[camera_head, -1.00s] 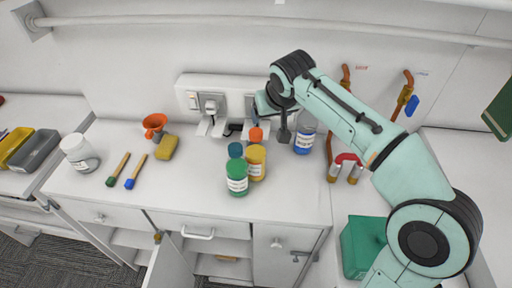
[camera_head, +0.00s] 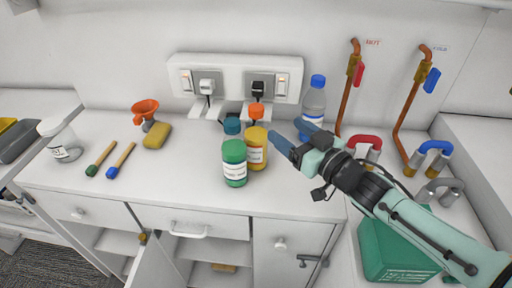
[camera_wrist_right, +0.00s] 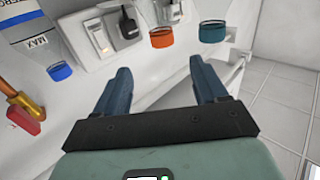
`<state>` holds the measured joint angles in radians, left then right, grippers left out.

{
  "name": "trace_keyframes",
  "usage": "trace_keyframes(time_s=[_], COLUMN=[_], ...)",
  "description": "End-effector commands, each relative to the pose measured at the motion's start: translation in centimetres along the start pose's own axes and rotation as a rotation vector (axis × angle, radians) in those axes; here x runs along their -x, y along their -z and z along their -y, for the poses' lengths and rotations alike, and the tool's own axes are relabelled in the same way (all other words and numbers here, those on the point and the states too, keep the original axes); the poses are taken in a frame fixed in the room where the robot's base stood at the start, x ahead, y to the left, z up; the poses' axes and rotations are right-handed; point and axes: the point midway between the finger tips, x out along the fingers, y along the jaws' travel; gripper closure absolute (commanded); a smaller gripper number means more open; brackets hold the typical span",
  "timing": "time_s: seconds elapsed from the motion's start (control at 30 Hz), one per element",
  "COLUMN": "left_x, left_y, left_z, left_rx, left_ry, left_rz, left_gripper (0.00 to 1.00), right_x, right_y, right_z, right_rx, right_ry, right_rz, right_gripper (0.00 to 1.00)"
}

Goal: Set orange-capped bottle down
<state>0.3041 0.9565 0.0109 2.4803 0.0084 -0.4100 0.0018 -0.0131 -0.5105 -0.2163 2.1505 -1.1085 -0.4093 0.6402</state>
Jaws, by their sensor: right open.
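The orange-capped bottle (camera_head: 256,111) stands on the white counter (camera_head: 200,190). Its orange cap shows above a yellow bottle (camera_head: 256,150), which hides most of its body. In the right wrist view, the orange cap (camera_wrist_right: 162,38) appears beyond the fingers, beside a teal cap (camera_wrist_right: 213,31). My right gripper (camera_head: 289,134) is open, with nothing seen between its fingers. It is to the right of the yellow bottle in the head view. In the wrist view, the right gripper's fingers (camera_wrist_right: 160,82) are spread apart, clear of the caps. My left gripper is not in view.
A green bottle (camera_head: 235,165) and a teal-capped bottle (camera_head: 232,126) crowd the left side of the group. A blue-capped clear bottle (camera_head: 313,97) stands behind my right gripper. Pipes and taps (camera_head: 365,145) are to the right. Counter space left of the green bottle is open.

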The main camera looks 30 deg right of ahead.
Motion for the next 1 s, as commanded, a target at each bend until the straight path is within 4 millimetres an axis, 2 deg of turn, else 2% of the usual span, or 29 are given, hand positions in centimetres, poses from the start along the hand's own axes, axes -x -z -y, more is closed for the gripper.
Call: trace_keyframes(time_s=[0.1,0.3,0.53,0.8,1.0], left_x=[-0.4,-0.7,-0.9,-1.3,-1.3], left_y=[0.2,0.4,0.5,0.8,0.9], left_z=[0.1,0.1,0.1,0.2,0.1], left_rx=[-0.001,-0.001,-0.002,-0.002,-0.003], left_ry=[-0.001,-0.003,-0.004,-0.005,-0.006], left_rz=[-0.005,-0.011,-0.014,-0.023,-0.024], left_gripper=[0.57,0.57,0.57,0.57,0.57], right_x=[-2.5,-5.9,-7.5,-11.4,-12.1], right_y=[-0.3,-0.2,-0.1,0.0,0.1], right_z=[0.0,0.0,0.1,0.4,0.4], right_rx=[0.001,0.000,0.000,0.000,-0.001], right_ry=[-0.001,-0.002,-0.002,-0.002,-0.003], right_rz=[0.005,0.005,0.002,0.003,0.002], right_gripper=[0.28,0.28,0.28,0.28,0.28])
